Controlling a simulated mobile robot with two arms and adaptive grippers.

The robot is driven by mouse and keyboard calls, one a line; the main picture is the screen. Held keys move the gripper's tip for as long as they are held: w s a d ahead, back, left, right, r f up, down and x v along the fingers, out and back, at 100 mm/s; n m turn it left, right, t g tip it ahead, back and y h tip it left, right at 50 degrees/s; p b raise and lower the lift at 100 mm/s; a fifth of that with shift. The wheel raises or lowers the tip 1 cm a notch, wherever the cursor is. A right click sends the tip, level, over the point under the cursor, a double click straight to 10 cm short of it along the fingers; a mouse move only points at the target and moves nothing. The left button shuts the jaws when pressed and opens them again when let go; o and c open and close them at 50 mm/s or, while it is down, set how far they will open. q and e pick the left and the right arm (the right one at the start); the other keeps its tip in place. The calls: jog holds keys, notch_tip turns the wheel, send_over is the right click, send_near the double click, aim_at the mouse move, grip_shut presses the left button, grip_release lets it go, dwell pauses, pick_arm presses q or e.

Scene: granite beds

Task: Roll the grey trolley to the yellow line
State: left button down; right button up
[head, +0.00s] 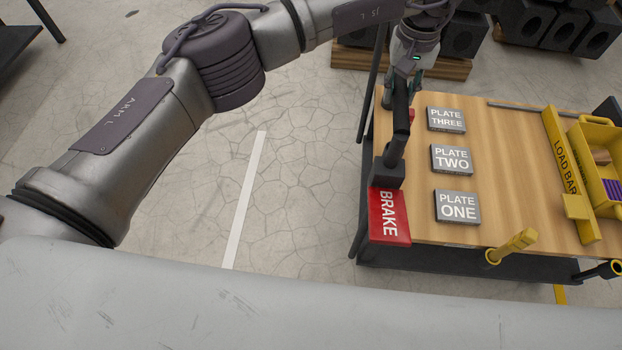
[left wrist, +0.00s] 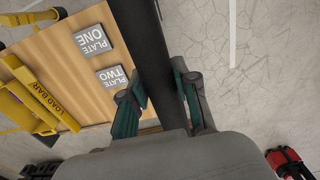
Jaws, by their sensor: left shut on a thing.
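The trolley (head: 480,205) has a light wooden top and a dark grey frame, and stands at the right of the head view. It also shows in the left wrist view (left wrist: 85,85). My left gripper (head: 402,88) is at the trolley's far left corner, shut on its dark handle bar (head: 398,140). In the left wrist view the green fingers (left wrist: 160,88) lie on either side of the bar (left wrist: 150,45). My right gripper is not in view.
On the trolley are plates one (head: 457,206), two (head: 451,159) and three (head: 446,119), a red brake panel (head: 389,215), a yellow load bar (head: 566,165) and a yellow bin (head: 598,130). A white line (head: 246,195) crosses clear floor at left. Dark blocks (head: 462,36) stand behind.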

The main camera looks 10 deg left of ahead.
pick_arm(q)
jog(key=shift+s+d+f, duration=0.1)
jog(key=shift+d, duration=0.7)
jog(key=shift+a, duration=0.1)
jog(key=c, duration=0.6)
grip_release()
jog(key=shift+c, duration=0.2)
jog(key=shift+r+p, duration=2.55)
jog(key=shift+r, duration=2.1)
jog(key=shift+f, duration=0.1)
